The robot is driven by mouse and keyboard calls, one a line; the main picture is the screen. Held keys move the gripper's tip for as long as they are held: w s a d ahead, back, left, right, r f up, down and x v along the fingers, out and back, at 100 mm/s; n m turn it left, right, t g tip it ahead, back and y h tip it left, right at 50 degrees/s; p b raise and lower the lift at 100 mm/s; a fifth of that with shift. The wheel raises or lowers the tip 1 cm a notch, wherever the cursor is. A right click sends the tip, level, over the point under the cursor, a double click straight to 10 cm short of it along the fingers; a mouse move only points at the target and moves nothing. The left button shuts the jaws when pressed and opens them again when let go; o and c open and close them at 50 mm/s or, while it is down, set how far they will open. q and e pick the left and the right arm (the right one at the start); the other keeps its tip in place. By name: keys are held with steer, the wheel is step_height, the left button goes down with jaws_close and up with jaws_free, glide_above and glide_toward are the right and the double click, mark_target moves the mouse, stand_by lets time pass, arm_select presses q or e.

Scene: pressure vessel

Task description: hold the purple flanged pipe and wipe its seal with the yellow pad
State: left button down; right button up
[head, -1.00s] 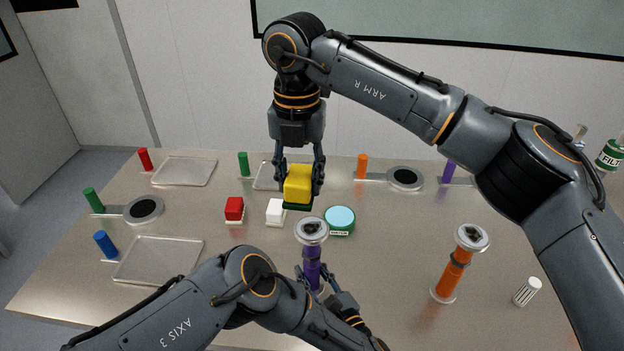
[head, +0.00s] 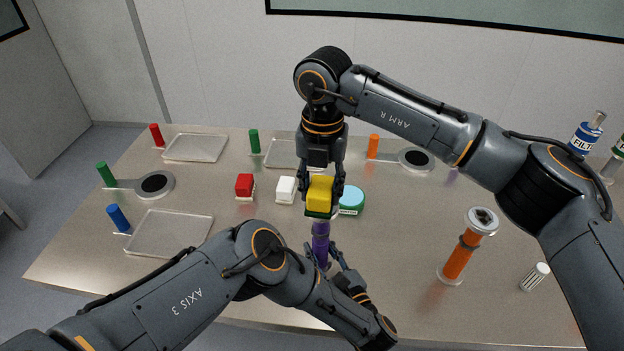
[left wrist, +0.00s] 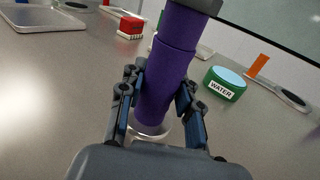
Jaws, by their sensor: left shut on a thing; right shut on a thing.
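The purple flanged pipe (head: 320,242) stands on the table, and its purple body also fills the middle of the left wrist view (left wrist: 164,75). My left gripper (head: 324,260) is shut around the pipe's body; its fingers show on both sides in the left wrist view (left wrist: 158,98). My right gripper (head: 321,190) points down, shut on the yellow pad (head: 320,193), which has a dark green underside. The pad is right over the pipe's top flange and hides the seal. I cannot tell whether pad and seal touch.
A green WATER dish (head: 351,200) is close behind, right of the pipe. Red (head: 244,187) and white (head: 286,189) pads lie to the left. An orange flanged pipe (head: 462,255) stands at right near a small white ribbed cylinder (head: 535,276).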

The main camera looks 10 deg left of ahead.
mark_target(311, 184)
steer(key=shift+s+d+f, duration=0.1)
steer(key=shift+d, duration=1.15)
steer(key=a, duration=0.4)
steer(key=r, duration=0.2)
steer(key=shift+w+a+r, duration=0.1)
steer(key=shift+w+r, duration=0.1)
steer(key=shift+r, duration=3)
arm_select(q)
steer(key=c, duration=0.8)
jaws_free()
steer(key=shift+c, duration=0.2)
